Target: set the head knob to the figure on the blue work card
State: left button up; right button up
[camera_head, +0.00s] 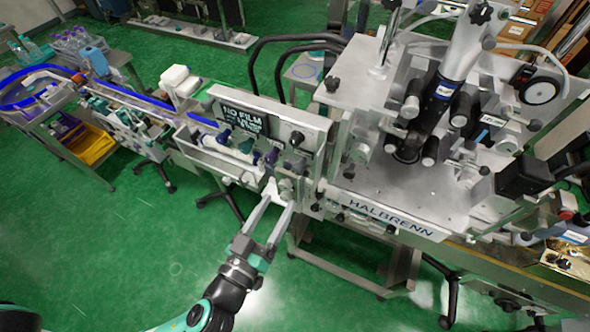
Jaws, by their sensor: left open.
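My left gripper (281,195) is open, its two pale fingers pointing up at the small fittings below the control panel (309,130). I cannot tell whether the fingers touch or surround anything there. A dark knob (297,138) sits on the panel, right of a screen (238,117) that reads "NO FILM". The steel applicator head (430,110) stands at the right and carries several dark knobs. I cannot tell which one is the head knob, and no setting is readable. No blue work card can be made out for certain. My right gripper is not in view.
The HALBRENN machine deck (400,190) fills the right side. A tray (220,160) of bottles hangs below the screen. A blue-edged conveyor (130,92) and a cart with a yellow bin (92,145) stand at left. Green floor (110,240) is open at lower left.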

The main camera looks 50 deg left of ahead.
aim_at(296, 172)
pick_arm(q)
jog(key=p+x, duration=0.3)
jog(key=x, duration=0.5)
jog(key=shift+w+a+r, duration=0.1)
jog(key=shift+w+r, duration=0.05)
jog(key=shift+w, duration=0.1)
jog(key=shift+w+a, duration=0.15)
jog(key=shift+w, duration=0.2)
grip_shut()
